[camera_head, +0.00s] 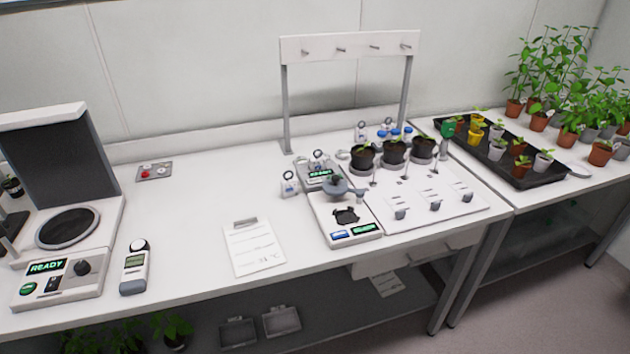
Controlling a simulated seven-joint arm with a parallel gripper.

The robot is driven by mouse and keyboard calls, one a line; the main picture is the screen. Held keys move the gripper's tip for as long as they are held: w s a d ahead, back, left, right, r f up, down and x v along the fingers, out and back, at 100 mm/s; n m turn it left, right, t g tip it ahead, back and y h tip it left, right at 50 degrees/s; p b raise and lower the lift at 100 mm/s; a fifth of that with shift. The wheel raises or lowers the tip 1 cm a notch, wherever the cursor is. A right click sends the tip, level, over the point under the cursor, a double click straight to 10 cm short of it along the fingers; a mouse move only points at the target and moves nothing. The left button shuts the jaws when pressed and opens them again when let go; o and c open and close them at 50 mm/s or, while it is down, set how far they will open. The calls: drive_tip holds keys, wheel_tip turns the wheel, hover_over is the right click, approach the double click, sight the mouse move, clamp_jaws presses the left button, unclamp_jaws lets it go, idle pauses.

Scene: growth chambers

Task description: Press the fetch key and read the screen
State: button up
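No key can be read as "fetch" at this size. At the left, a white instrument has a lit screen (46,267) reading READY. Below that screen are a small green-lit key (28,288) and a dark switch (53,284); a dark knob (82,267) is to the right. In the middle, a white device (345,215) has a blue key (339,234) and a green-lit screen (364,228) on its front, its text too small to read. A smaller unit behind it has another green screen (320,174). My gripper is not in view.
A handheld meter (134,267) stands right of the left instrument. A written sheet (254,247) lies mid-bench. A panel with pots (394,152) and a rack with pegs (345,48) stand right of centre. A black plant tray (500,165) is at the right.

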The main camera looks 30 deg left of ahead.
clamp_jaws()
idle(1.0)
